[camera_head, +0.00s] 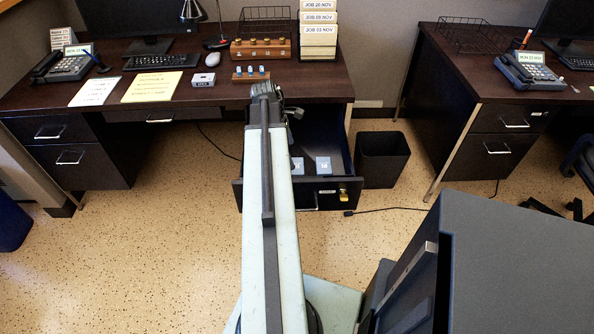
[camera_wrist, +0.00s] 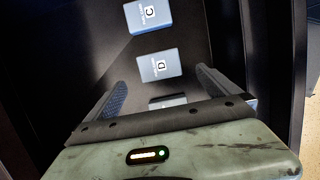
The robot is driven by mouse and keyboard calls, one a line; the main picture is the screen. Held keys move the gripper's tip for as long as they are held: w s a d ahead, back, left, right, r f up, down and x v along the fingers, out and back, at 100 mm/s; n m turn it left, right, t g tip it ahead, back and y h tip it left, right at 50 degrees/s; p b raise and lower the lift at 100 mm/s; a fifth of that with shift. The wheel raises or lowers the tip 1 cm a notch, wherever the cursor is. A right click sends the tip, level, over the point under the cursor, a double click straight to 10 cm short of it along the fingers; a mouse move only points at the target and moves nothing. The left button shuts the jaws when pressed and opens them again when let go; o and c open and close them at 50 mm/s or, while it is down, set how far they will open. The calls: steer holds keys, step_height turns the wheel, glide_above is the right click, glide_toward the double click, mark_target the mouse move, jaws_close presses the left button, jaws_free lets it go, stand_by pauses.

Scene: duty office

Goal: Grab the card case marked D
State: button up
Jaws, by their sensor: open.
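The card case marked D (camera_wrist: 158,68) is a pale grey-blue flat case in an open dark drawer (camera_head: 330,188). In the wrist view it lies just ahead of the gap between my fingertips. My gripper (camera_wrist: 161,82) is open and empty, with one finger on each side of that gap. A case marked C (camera_wrist: 149,15) lies beyond D. A third case (camera_wrist: 168,102) shows partly between my fingers, its marking hidden by my gripper. In the head view two cases (camera_head: 323,165) show in the drawer, too small to read, and my arm covers the drawer's left part.
The drawer hangs out from a dark desk (camera_head: 230,75) carrying a keyboard (camera_head: 161,62), phone (camera_head: 62,66) and wooden racks (camera_head: 262,49).

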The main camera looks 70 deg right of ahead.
mark_target(295, 163)
steer(key=b+x, duration=0.6)
steer(key=x, duration=0.1)
steer(key=shift+f, duration=0.3)
steer(key=shift+r, duration=0.2)
steer(key=c, duration=1.4)
step_height(295, 163, up, 10)
steer(key=p, duration=1)
steer(key=shift+r, duration=0.15)
